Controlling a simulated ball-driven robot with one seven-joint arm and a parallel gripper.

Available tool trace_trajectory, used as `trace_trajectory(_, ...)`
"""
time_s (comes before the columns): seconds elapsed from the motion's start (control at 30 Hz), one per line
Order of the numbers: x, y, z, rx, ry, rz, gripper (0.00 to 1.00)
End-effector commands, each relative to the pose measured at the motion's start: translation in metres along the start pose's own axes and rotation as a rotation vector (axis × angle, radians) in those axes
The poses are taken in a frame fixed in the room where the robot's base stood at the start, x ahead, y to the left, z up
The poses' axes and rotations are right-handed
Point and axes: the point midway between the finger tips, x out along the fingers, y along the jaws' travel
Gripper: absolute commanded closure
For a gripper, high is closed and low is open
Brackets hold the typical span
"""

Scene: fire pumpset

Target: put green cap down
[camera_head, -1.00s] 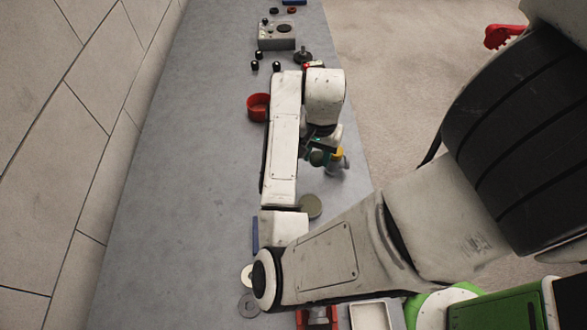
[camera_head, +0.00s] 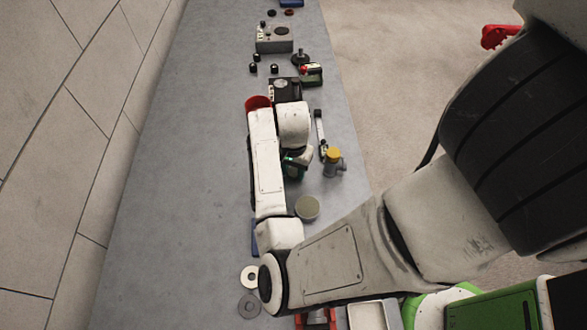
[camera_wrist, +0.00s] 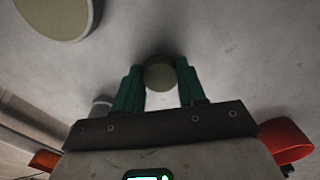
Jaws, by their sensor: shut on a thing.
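My gripper (camera_head: 295,166) is over the grey bench, left of the yellow-topped fitting. In the wrist view its two green fingers (camera_wrist: 159,88) are shut on a round, dull grey-green cap (camera_wrist: 159,77). The cap sits between the fingertips with its round face showing. In the head view the cap is small and mostly covered by my gripper and arm. I cannot tell whether it touches the bench, though a dark shadow lies close beside it in the wrist view.
A flat olive disc (camera_head: 306,208) lies close to my gripper and also shows in the wrist view (camera_wrist: 57,12). The yellow-topped fitting (camera_head: 333,160) stands to the right. A red cup (camera_head: 257,103) is farther up. The bench (camera_head: 190,180) is clear on the left.

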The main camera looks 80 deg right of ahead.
Motion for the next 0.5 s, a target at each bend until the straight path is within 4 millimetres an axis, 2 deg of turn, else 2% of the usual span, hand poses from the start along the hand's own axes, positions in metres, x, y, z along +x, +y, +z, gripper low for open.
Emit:
trace_trajectory(0.2,0.0040,0.0001,0.0000,0.000,0.000,0.000,0.96)
trace_trajectory(0.23,0.0039,0.0001,-0.0001,0.000,0.000,0.000,0.59)
trace_trajectory(0.5,0.0030,0.0001,-0.0001,0.000,0.000,0.000,0.34)
